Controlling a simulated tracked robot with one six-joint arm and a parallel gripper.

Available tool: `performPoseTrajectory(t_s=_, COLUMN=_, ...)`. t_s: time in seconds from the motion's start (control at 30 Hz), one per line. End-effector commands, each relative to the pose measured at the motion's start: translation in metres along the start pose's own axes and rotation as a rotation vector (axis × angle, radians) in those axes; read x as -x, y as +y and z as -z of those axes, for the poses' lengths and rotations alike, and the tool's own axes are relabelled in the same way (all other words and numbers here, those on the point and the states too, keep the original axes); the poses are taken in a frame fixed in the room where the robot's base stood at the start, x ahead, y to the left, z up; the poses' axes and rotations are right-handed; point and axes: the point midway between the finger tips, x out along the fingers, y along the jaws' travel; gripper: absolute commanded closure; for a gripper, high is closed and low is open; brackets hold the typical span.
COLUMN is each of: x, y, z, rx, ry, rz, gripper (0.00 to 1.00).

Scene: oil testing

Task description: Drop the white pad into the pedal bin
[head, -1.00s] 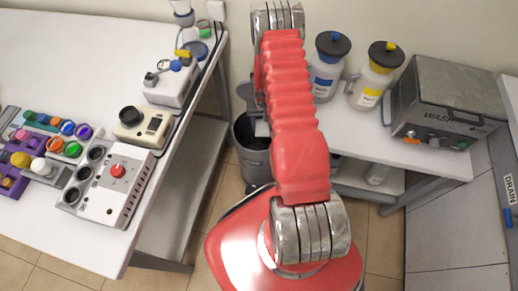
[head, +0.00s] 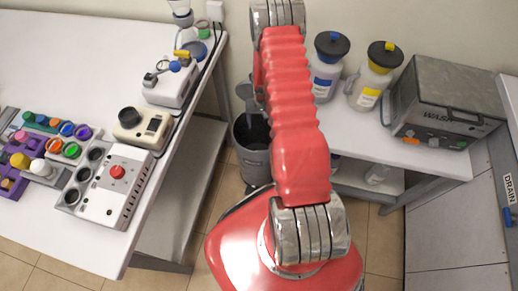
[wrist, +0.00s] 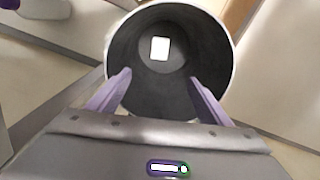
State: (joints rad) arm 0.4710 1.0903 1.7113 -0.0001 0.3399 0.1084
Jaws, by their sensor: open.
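The pedal bin (head: 254,163) stands on the floor between the two tables, dark grey and open at the top, partly behind my arm. In the wrist view the bin's round mouth (wrist: 222,60) lies below my gripper. The white pad (wrist: 160,48) shows as a small white rectangle inside the bin, at its bottom. My gripper (wrist: 160,77) is open and empty, its two purple fingers apart over the near part of the bin's mouth. In the head view my arm hides the gripper's fingers, and the pad cannot be seen.
The left table (head: 60,236) holds a control box with a red knob (head: 117,172) and several coloured caps. The right table (head: 425,158) holds two white jugs and a grey wash unit (head: 447,95). Floor shows around the bin.

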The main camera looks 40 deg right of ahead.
Motion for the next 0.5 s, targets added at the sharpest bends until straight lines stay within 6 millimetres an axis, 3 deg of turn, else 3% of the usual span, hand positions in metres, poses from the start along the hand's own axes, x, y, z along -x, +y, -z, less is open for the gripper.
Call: performPoseTrajectory(t_s=0.5, x=0.071, y=0.0, z=0.0, rx=0.0, ry=0.001, rz=0.0, gripper=0.28)
